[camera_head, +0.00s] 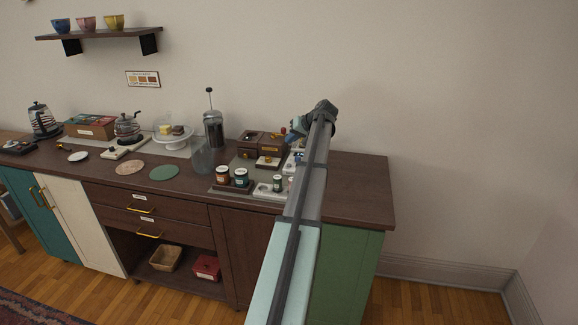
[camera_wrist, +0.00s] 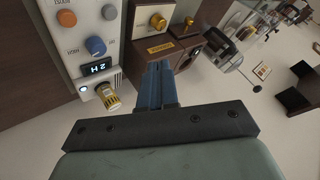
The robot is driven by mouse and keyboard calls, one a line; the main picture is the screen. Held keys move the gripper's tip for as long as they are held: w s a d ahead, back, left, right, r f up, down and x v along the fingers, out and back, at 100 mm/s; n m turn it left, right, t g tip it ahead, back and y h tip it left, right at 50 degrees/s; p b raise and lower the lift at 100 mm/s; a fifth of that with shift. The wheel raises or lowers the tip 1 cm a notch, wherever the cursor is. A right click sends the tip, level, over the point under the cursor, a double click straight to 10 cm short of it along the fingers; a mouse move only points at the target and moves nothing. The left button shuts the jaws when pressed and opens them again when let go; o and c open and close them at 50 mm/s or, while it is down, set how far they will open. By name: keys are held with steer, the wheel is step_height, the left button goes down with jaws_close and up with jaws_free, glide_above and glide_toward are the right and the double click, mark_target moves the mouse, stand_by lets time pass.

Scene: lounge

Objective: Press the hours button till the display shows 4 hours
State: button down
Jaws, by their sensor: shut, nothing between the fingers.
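In the wrist view a white control panel (camera_wrist: 75,45) fills the upper left. It carries an orange knob (camera_wrist: 67,18), a grey knob (camera_wrist: 108,12) and a blue knob (camera_wrist: 95,46). Its small dark display (camera_wrist: 97,67) seems to read "2 H". A small lit spot (camera_wrist: 84,89) is beside a gold-capped cylinder (camera_wrist: 108,97) below the display. I cannot tell which control is the hours button. My gripper (camera_wrist: 153,72) is shut and empty, its blue fingers right of the panel and apart from it in the picture. In the head view my gripper (camera_head: 296,132) is above the counter's right part; my arm hides most of the panel.
The dark counter (camera_head: 355,185) has a bare right end. Left of my arm are wooden boxes (camera_head: 262,143), small jars (camera_head: 240,177), a glass pitcher (camera_head: 203,158) and a French press (camera_head: 213,127). In the wrist view wooden boxes (camera_wrist: 180,48) are close behind my fingers.

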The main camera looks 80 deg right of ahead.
glide_above(291, 167)
steer(key=shift+f, duration=3.9)
steer(key=shift+a+f, duration=0.1)
steer(key=shift+f, duration=0.75)
steer(key=shift+r, duration=0.85)
steer(key=shift+r, duration=0.15)
steer(key=shift+r, duration=2.35)
